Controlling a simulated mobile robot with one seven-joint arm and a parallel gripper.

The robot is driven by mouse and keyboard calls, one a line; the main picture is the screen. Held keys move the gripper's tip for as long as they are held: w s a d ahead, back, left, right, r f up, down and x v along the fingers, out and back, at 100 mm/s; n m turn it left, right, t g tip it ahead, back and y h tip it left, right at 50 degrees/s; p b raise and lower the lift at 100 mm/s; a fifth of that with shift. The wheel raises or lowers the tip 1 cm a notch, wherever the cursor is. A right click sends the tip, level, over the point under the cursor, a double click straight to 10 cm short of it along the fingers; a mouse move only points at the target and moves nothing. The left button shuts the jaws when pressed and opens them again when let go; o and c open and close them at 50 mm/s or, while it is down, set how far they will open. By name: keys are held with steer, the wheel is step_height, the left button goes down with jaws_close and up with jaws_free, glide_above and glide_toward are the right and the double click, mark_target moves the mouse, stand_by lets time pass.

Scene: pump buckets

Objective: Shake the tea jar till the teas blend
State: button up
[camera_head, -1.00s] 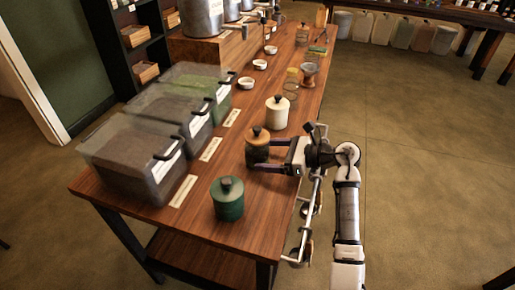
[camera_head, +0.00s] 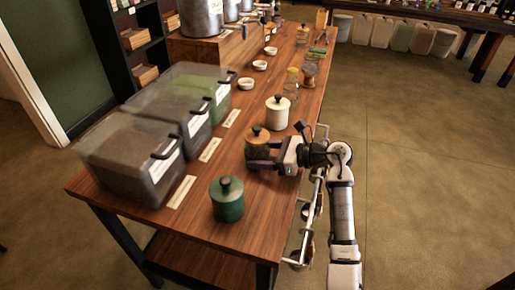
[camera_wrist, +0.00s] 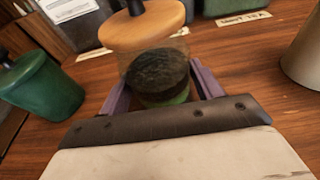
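The tea jar (camera_head: 257,148) is a clear jar with a round wooden lid and dark knob. It stands upright on the wooden table. In the wrist view the tea jar (camera_wrist: 160,75) shows dark tea above a green layer. My gripper (camera_head: 262,156) reaches in from the right, with one finger on each side of the jar's body below the lid. In the wrist view my gripper (camera_wrist: 160,88) has its purple fingers close against the jar on both sides, and they look shut on it. The fingertips are partly hidden behind the jar.
A green canister (camera_head: 227,199) stands nearer on the table, and a cream canister (camera_head: 277,112) stands just beyond the jar. Large lidded bins (camera_head: 135,160) line the left side, with paper labels (camera_head: 210,150) before them. A metal rail (camera_head: 313,205) runs along the table's right edge.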

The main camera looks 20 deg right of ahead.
mark_target(263, 136)
steer(key=shift+c, duration=1.3)
steer(key=shift+r+p, duration=0.6)
steer(key=shift+r, duration=4.45)
